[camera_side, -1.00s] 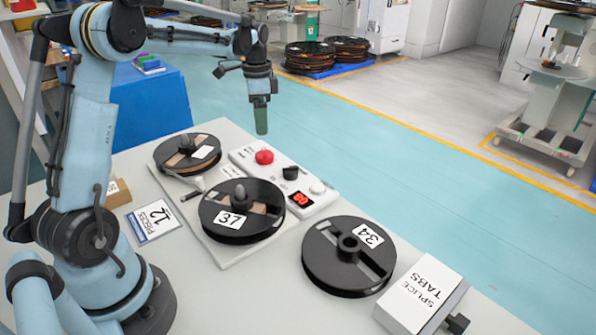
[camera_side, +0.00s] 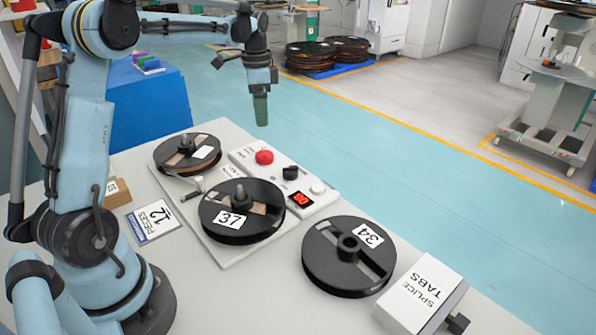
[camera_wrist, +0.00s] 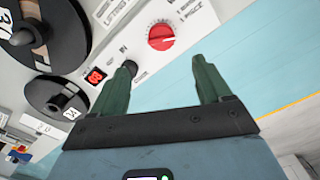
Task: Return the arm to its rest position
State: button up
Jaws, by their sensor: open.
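My gripper (camera_side: 261,109) is raised above the far edge of the worktable, pointing down, clear of everything. In the wrist view its two green fingers (camera_wrist: 163,75) stand apart with nothing between them. Below it on the table (camera_side: 300,290) is a rewind station with a control panel (camera_side: 270,170) bearing a red knob (camera_side: 264,157), a black knob and a red lit display. A reel marked 37 (camera_side: 241,212) and a smaller reel (camera_side: 187,153) sit on the station's spindles. A reel marked 34 (camera_side: 349,256) lies flat on the table.
A white box labelled SPLICE TABS (camera_side: 419,293) stands at the right front. A PIECES 12 card (camera_side: 154,220) and a small brown block (camera_side: 117,193) lie near my base. The floor beyond the table is open; stacked reels (camera_side: 310,56) stand further back.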

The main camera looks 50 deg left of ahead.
jog(key=s+d+r+n+t, duration=0.3)
jog(key=s+d, duration=0.2)
jog(key=d, duration=0.6)
jog(key=s+d+f+n+t, duration=0.3)
jog(key=s+d+f+t, duration=0.1)
jog(key=s+d, duration=0.4)
jog(key=shift+s+d, duration=0.35)
jog(key=shift+d, duration=0.55)
jog(key=shift+w+r, duration=0.1)
jog(key=shift+r, duration=0.05)
